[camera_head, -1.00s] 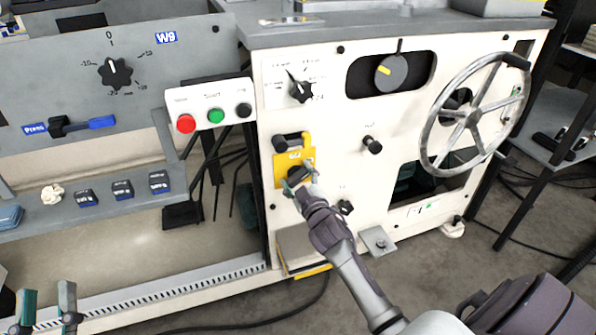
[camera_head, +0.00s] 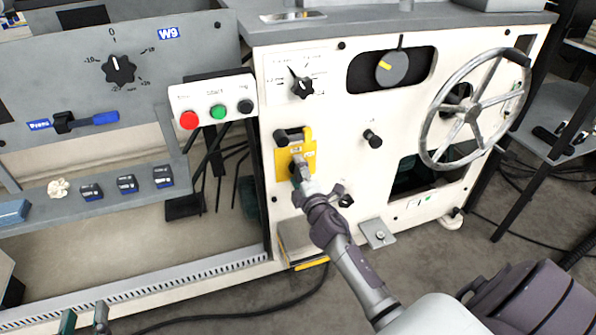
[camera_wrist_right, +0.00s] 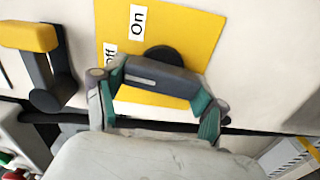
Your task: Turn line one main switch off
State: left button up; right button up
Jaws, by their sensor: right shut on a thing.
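The main switch is a dark grey handle (camera_wrist_right: 160,82) on a yellow plate (camera_head: 309,160) on the white machine front. In the right wrist view, the plate (camera_wrist_right: 205,45) carries an "On" label and a partly hidden "Off" label. The handle's pale line lies at its left part, on the side nearer "Off". My right gripper (camera_head: 298,170) is at the plate, covering most of the switch in the head view. Its fingers (camera_wrist_right: 160,97) are shut on the two ends of the handle. My left gripper (camera_head: 85,322) is at the bottom left edge, fingers apart and empty, partly cut off.
A grey pedal (camera_head: 378,234) is below.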

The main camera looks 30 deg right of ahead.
jog(key=shift+f+n, duration=0.1)
jog(key=shift+n, duration=0.7)
jog(key=o, duration=1.1)
jog(key=shift+o, duration=0.2)
jog(key=shift+s, duration=0.1)
jog(key=v, duration=1.2)
